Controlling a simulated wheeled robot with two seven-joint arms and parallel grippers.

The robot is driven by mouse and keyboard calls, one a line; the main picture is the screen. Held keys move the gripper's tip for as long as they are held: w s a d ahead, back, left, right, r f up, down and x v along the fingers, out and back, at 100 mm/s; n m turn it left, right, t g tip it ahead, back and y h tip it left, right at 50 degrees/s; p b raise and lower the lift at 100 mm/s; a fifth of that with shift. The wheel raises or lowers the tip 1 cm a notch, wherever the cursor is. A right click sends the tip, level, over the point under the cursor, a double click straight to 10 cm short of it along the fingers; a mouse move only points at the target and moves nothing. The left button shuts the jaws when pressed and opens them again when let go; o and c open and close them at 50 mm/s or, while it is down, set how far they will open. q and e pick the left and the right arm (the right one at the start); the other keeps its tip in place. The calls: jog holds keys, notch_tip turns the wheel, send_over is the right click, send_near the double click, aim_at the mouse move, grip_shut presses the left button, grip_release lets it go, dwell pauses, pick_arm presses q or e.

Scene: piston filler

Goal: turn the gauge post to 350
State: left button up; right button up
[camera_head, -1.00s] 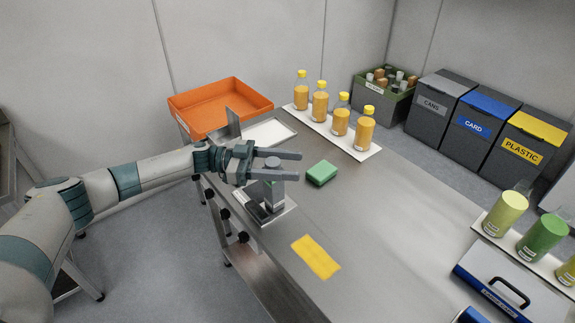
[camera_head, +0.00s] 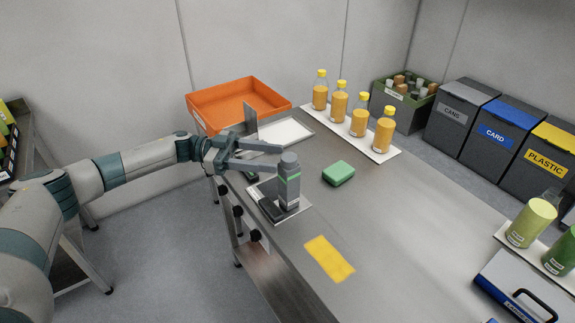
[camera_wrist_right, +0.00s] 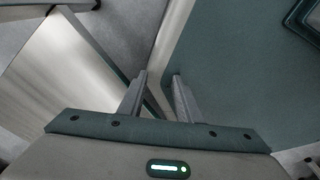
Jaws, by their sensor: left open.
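The gauge post (camera_head: 289,185) is an upright grey post with a rounded top and a green band. It stands on a small pale base plate (camera_head: 298,207) at the table's left edge. Its scale cannot be read. My left gripper (camera_head: 280,159) is open, its two fingers pointing right. The tips are just left of and behind the post's top, and the lower finger partly overlaps it in view, so contact cannot be told. In the right wrist view my right gripper (camera_wrist_right: 158,78) has its fingers apart with nothing between them.
A green sponge (camera_head: 339,173) and a yellow card (camera_head: 329,259) lie on the table. The table's middle is clear.

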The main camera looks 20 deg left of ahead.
pick_arm(q)
jog(key=s+a+b, duration=0.1)
jog(key=a+b, duration=0.1)
jog(key=a, duration=0.5)
jog(key=shift+a, duration=0.4)
pick_arm(e)
jog(key=w+a+r+t+y, duration=0.1)
jog(key=w+a+t, duration=0.2)
jog(key=w, duration=0.8)
jog(key=shift+w+a+r, duration=0.15)
jog(key=shift+a, duration=0.65)
pick_arm(q)
jog(key=shift+a+r, duration=0.1)
pick_arm(e)
jog(key=shift+a, duration=0.15)
